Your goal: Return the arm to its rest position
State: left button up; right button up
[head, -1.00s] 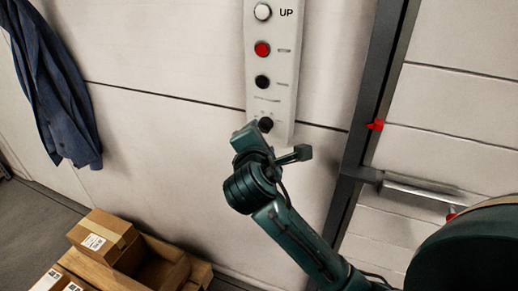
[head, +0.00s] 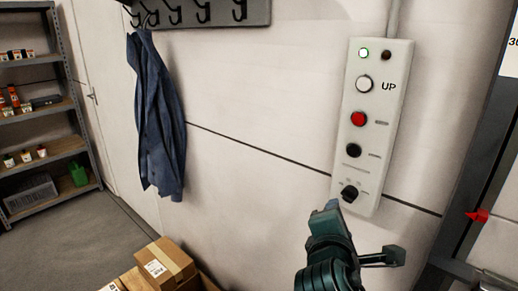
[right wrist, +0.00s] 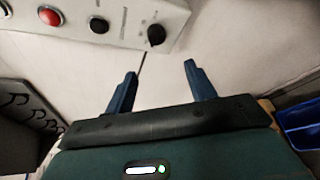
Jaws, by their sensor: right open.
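My right gripper (head: 361,232) is at the bottom of the head view, just below the control panel (head: 392,100). In the right wrist view its two blue fingers (right wrist: 160,70) stand apart with nothing between them. The fingers point toward the wall, below the panel's black rotary knob (head: 349,193), which also shows in the right wrist view (right wrist: 156,35); they look clear of it. The panel has a lit green lamp (head: 364,53), a dark lamp, a white button marked UP (head: 364,84), a red button (head: 358,119) and a black button (head: 353,150). My left gripper is not in view.
A blue jacket (head: 158,120) hangs from a hook rail (head: 200,12) left of the panel. Cardboard boxes (head: 166,264) stand low beside the wall. A shelf rack (head: 62,105) is at far left. A dark post with a red part (head: 477,216) stands at right. The floor (head: 80,245) at left is bare.

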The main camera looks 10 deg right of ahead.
jog(key=s+a+f+m+g+y, duration=0.1)
jog(key=s+a+f+m+y, duration=0.1)
jog(key=f, duration=0.7)
jog(key=s+a+f+m+g+y, duration=0.1)
jog(key=s+f+m+y, duration=0.3)
jog(key=f, duration=0.6)
jog(key=s+a+f+m+g+y, duration=0.1)
jog(key=s+a+f+m+y, duration=0.2)
jog(key=f, duration=0.7)
jog(key=shift+s+f+m, duration=0.2)
jog(key=shift+s+m, duration=0.5)
jog(key=shift+s, duration=0.2)
jog(key=s+f+m, duration=0.2)
jog(key=s+m, duration=0.1)
jog(key=s+f+m+y, duration=0.1)
jog(key=s+m, duration=0.1)
jog(key=shift+s+d+f, duration=0.2)
jog(key=shift+d+f, duration=0.15)
jog(key=shift+c, duration=0.3)
